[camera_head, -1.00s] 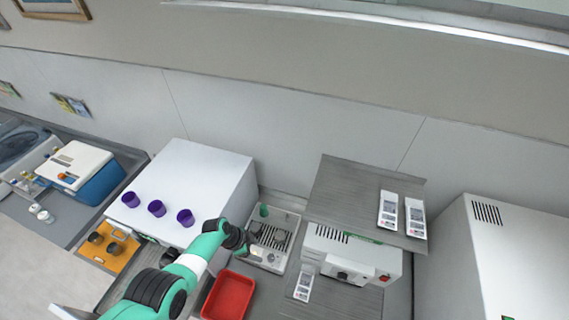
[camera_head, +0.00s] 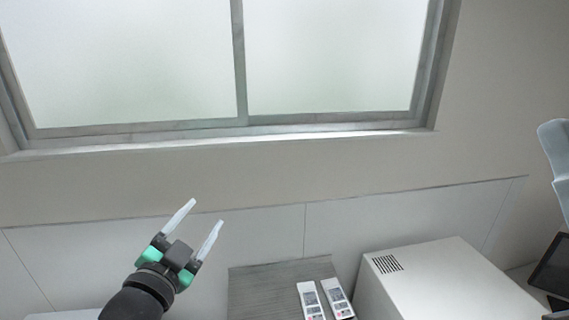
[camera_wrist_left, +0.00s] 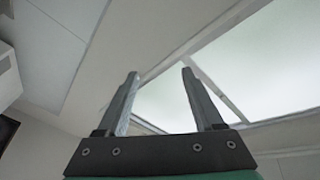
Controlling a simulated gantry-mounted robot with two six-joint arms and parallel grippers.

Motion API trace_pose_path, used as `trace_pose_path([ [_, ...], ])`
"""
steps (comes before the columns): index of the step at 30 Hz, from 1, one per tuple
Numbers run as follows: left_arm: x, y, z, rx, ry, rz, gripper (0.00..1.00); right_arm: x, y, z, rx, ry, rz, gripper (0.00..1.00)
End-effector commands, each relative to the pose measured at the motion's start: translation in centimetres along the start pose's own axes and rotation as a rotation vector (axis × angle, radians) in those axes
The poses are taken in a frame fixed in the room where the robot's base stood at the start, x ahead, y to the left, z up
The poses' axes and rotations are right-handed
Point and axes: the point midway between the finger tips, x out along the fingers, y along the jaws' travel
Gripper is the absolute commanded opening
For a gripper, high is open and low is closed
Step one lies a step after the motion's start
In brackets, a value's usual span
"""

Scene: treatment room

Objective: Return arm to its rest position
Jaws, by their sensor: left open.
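My left gripper (camera_head: 200,222) is raised at the lower left of the head view, in front of the wall. Its two pale fingers point up and are spread apart with nothing between them. The left wrist view also shows the open, empty fingers (camera_wrist_left: 160,85), with wall and window behind them.
A wide window (camera_head: 330,60) fills the top of the head view. At the bottom, two white handheld devices (camera_head: 325,300) lie on a grey surface (camera_head: 260,285). A white cabinet (camera_head: 440,285) stands to their right. A dark screen (camera_head: 555,268) is at the right edge.

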Motion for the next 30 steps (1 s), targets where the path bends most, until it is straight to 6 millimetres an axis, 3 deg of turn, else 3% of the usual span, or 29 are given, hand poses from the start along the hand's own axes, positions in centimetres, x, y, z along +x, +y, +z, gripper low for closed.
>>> trace_pose_path([
  [1, -1.9, -2.3, -3.6, -0.031, 0.081, -0.073, 0.68, 0.0, 0.0, 0.0, 0.000, 0.000, 0.000, 0.00],
  [5, -8.5, -7.8, -11.5, -0.157, 0.295, -0.246, 0.68, 0.0, 0.0, 0.0, 0.000, 0.000, 0.000, 0.00],
  [6, -10.9, -9.3, -13.4, -0.203, 0.364, -0.292, 0.68, 0.0, 0.0, 0.0, 0.000, 0.000, 0.000, 0.00],
  [9, -17.0, -12.3, -16.8, -0.325, 0.527, -0.386, 0.68, 0.0, 0.0, 0.0, 0.000, 0.000, 0.000, 0.00],
  [12, -21.6, -14.0, -18.6, -0.474, 0.662, -0.422, 0.68, 0.0, 0.0, 0.0, 0.000, 0.000, 0.000, 0.00],
  [17, -21.5, -14.1, -18.4, -0.633, 0.697, -0.376, 0.68, 0.0, 0.0, 0.0, 0.000, 0.000, 0.000, 0.00],
  [30, -21.5, -14.1, -18.4, -0.643, 0.699, -0.371, 0.68, 0.0, 0.0, 0.0, 0.000, 0.000, 0.000, 0.00],
])
